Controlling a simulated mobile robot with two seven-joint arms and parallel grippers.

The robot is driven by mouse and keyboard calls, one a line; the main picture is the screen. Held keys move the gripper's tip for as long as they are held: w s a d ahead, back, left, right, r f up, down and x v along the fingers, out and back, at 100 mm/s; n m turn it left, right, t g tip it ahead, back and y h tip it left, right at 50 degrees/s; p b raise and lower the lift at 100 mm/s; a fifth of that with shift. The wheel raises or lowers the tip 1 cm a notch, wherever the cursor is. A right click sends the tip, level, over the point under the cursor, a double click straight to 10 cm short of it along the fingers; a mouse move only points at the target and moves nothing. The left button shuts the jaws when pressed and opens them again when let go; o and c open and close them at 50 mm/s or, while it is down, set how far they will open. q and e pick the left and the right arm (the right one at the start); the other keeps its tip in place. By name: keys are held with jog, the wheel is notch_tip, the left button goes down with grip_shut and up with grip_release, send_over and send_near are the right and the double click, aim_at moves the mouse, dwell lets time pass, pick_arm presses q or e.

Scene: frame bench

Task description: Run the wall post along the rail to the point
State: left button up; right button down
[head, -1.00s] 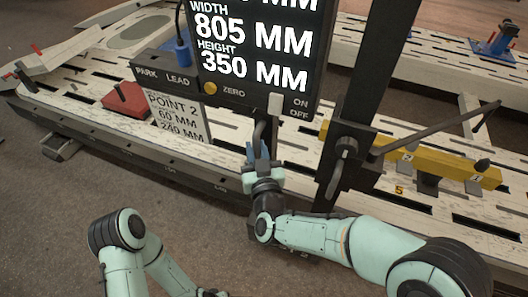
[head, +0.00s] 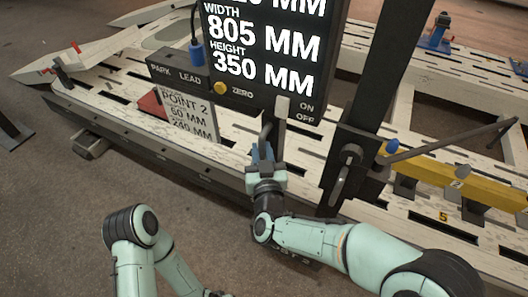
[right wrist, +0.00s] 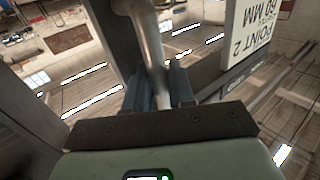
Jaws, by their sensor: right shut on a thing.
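The black wall post (head: 384,82) stands upright at the bench's near edge, with a dark carriage (head: 352,160) at its foot. A display box (head: 262,45) beside it reads width 805 MM, height 350 MM; the line above is cut off. My right gripper (head: 263,155) is shut on this handle, which also shows between the fingers in the right wrist view (right wrist: 152,45). A card (head: 190,116) reading POINT 2, 60 MM, 240 MM hangs left of the handle. My left arm shows at bottom left; its gripper is out of frame.
The slotted pale bench (head: 100,98) runs along behind the dark near rail (head: 185,172). A yellow beam (head: 425,172) with clamps lies right of the post. Bare floor (head: 60,200) is at the front left.

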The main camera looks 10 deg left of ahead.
jog(key=shift+w+a+r, duration=0.1)
jog(key=shift+a, duration=0.35)
pick_arm(q)
jog(key=shift+a, duration=0.35)
pick_arm(e)
jog(key=c, duration=1.1)
grip_release()
jog(key=shift+d, duration=0.1)
pick_arm(q)
jog(key=shift+s+d+r+p, duration=0.25)
jog(key=shift+s+r+p, duration=0.1)
jog(key=shift+s+r, duration=0.1)
pick_arm(e)
jog(key=v, duration=1.3)
jog(key=shift+s, duration=0.25)
